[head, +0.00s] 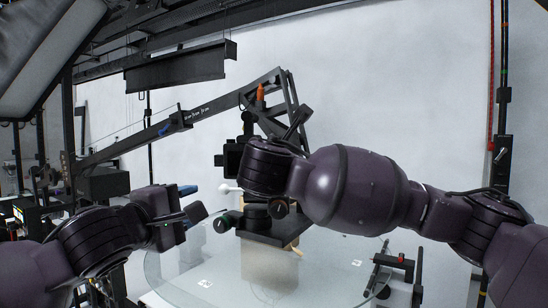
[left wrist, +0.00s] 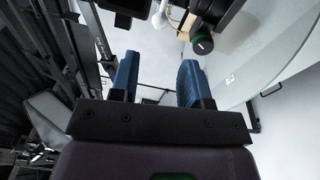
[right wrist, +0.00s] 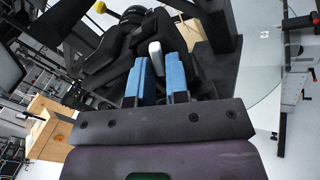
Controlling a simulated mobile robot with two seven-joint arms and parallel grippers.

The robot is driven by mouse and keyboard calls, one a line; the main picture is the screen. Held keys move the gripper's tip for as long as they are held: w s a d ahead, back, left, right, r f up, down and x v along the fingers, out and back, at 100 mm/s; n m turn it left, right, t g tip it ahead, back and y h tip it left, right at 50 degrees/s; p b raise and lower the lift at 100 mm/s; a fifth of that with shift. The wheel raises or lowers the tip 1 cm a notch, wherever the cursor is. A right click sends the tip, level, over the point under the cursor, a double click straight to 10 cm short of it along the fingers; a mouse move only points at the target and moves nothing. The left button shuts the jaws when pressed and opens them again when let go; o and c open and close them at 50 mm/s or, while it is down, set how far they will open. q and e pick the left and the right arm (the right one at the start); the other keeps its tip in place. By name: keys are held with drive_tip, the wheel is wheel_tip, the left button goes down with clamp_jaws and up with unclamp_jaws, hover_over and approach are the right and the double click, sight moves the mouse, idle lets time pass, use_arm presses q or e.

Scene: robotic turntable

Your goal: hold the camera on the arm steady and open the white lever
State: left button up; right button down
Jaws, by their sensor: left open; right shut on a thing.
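The white lever (head: 228,187) sticks out to the left of the black camera (head: 234,158) on the crane arm. It also shows in the left wrist view (left wrist: 160,16), beyond my fingertips. My left gripper (head: 193,201) is open and empty, left of the lever and apart from it; its blue fingers (left wrist: 157,72) are spread. My right gripper (right wrist: 160,72) is shut on a part of the black camera assembly (right wrist: 118,48); a pale grey block shows just past its fingertips. In the head view my right wrist hides these fingers and part of the camera.
A round glass turntable (head: 325,270) lies below the camera. The black crane arm (head: 215,105) runs from the left to above the camera. A black knob with a green end (left wrist: 202,43) is close to the lever. A wooden box (right wrist: 50,128) shows at left in the right wrist view.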

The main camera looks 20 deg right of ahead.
use_arm(q)
drive_tip(key=shift+r, duration=0.1)
drive_tip(key=c, duration=0.3)
drive_tip(key=d+r, duration=0.1)
drive_tip(key=r, duration=0.2)
drive_tip(key=s+d+r+h, duration=0.1)
drive_tip(key=r, duration=0.2)
drive_tip(key=s+d+r+h, duration=0.1)
drive_tip(key=r, duration=0.3)
drive_tip(key=shift+d+m, duration=0.2)
drive_tip(key=shift+m, duration=0.2)
clamp_jaws()
wheel_tip(320, 180, up, 7)
drive_tip(key=y, duration=0.2)
drive_tip(key=shift+w+a+f+m+g+y, duration=0.3)
drive_tip(key=shift+a+f+m+g+y, duration=0.55)
drive_tip(key=shift+m, duration=1.3)
drive_tip(key=shift+w+a+f+m+g+y, duration=0.3)
drive_tip(key=shift+f+m+g+y, duration=0.3)
drive_tip(key=shift+m+y, duration=1.1)
drive_tip(key=shift+w+a+f+m+g+y, duration=0.35)
drive_tip(key=shift+a+f+m+g+y, duration=0.35)
drive_tip(key=shift+m, duration=1.95)
drive_tip(key=shift+d+r, duration=0.1)
drive_tip(key=shift+d, duration=0.15)
